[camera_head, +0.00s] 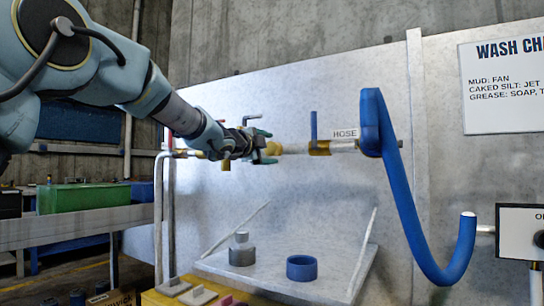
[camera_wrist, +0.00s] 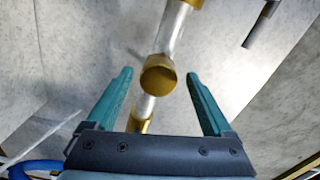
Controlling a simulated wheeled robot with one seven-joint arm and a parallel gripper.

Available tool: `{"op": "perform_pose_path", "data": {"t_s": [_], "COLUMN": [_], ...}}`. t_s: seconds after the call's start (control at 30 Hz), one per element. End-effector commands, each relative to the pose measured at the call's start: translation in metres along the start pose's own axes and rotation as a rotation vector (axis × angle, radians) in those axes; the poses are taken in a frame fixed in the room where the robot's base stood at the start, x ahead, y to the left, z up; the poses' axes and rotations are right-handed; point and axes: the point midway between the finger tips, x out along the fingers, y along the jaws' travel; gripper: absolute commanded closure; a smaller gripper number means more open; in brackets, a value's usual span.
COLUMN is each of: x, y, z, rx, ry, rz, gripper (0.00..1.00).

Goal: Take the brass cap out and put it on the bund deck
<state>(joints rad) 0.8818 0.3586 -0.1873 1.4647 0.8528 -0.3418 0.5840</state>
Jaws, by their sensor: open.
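A round brass cap (camera_wrist: 158,75) faces the wrist camera, between the spread fingers of my gripper (camera_wrist: 158,78). The gripper is open, with a visible gap on both sides of the cap, and I see no contact. In the head view, the green fingertips of my gripper (camera_head: 267,146) are at the brass end (camera_head: 274,148) of the wall pipe, left of the HOSE label. A yellow-edged platform (camera_head: 165,299) at the bottom of the head view may be the bund deck; it is cut off by the frame.
A blue hose (camera_head: 410,215) hangs to the right. A blue-handled valve (camera_head: 314,130) is on the pipe. Several small blocks lie on the yellow-edged platform.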

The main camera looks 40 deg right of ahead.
Motion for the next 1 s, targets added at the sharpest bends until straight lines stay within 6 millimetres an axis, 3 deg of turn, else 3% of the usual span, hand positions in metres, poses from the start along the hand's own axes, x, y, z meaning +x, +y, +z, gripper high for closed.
{"op": "perform_pose_path", "data": {"t_s": [0.1, 0.37, 0.6, 0.83, 1.0], "x": [0.0002, 0.0003, 0.0003, 0.0001, 0.0002], "y": [0.0052, 0.0040, 0.0030, 0.0004, 0.0005], "z": [0.0009, 0.0007, 0.0004, 0.0003, 0.0003], "rx": [0.176, 0.399, 0.732, 0.759, 0.757], "ry": [0.000, 0.001, 0.001, 0.000, 0.001], "rz": [-0.002, -0.001, -0.001, 0.000, 0.000], "gripper": [0.14, 0.14, 0.14, 0.14, 0.32]}}
